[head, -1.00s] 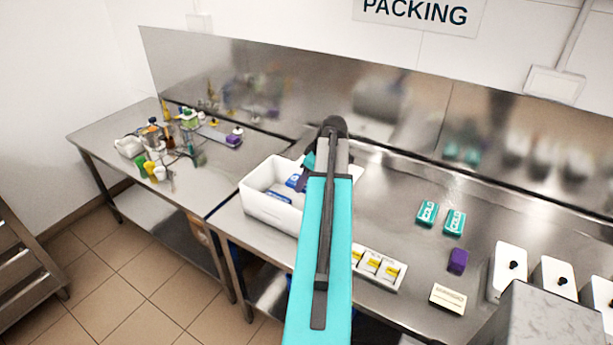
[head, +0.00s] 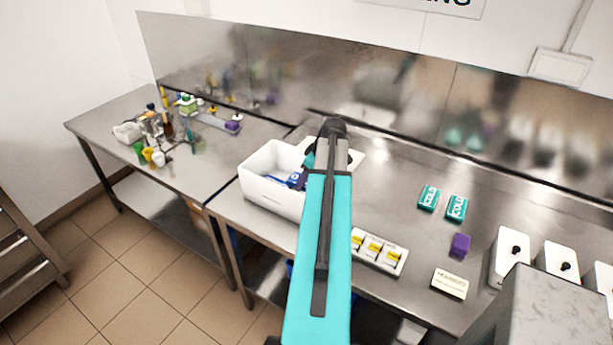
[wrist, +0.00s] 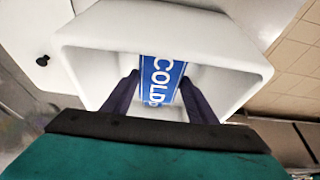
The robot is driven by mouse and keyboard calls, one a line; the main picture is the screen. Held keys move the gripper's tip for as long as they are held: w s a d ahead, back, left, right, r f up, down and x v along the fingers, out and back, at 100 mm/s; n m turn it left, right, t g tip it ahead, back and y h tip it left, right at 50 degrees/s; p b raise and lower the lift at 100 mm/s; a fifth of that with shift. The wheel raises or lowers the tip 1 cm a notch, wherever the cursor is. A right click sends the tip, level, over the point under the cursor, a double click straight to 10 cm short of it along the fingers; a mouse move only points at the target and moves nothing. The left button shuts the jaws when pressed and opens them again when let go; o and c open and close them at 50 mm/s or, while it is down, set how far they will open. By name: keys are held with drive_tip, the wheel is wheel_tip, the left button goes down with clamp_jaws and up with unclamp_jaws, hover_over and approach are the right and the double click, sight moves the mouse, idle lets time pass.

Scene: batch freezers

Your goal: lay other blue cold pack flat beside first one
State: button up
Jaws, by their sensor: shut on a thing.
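A white open bin (head: 272,198) stands on the steel table, left of my arm. My gripper (wrist: 160,88) reaches into it and is shut on a blue cold pack (wrist: 162,76), lettered COLD, with one dark finger on each side. In the head view my arm hides most of my gripper, and the held pack (head: 295,180) shows only in part. Another bit of blue (head: 276,180) shows beside it inside the bin, probably the first cold pack, mostly hidden by the front wall. Whether the held pack touches the bin floor I cannot tell.
Two teal cold packs (head: 429,198) lie on the table to the right. A purple block (head: 460,245), a cream box (head: 450,283) and a white tray (head: 399,268) of small white-and-yellow boxes are nearer. White containers with black knobs (head: 512,254) stand at far right.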

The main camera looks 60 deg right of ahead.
drive_tip(key=shift+f+b, duration=1.35)
drive_tip(key=shift+f, duration=2.1)
drive_tip(key=o, duration=1.9)
drive_tip(key=shift+r+p, duration=2.5)
drive_tip(key=shift+r, duration=6.05)
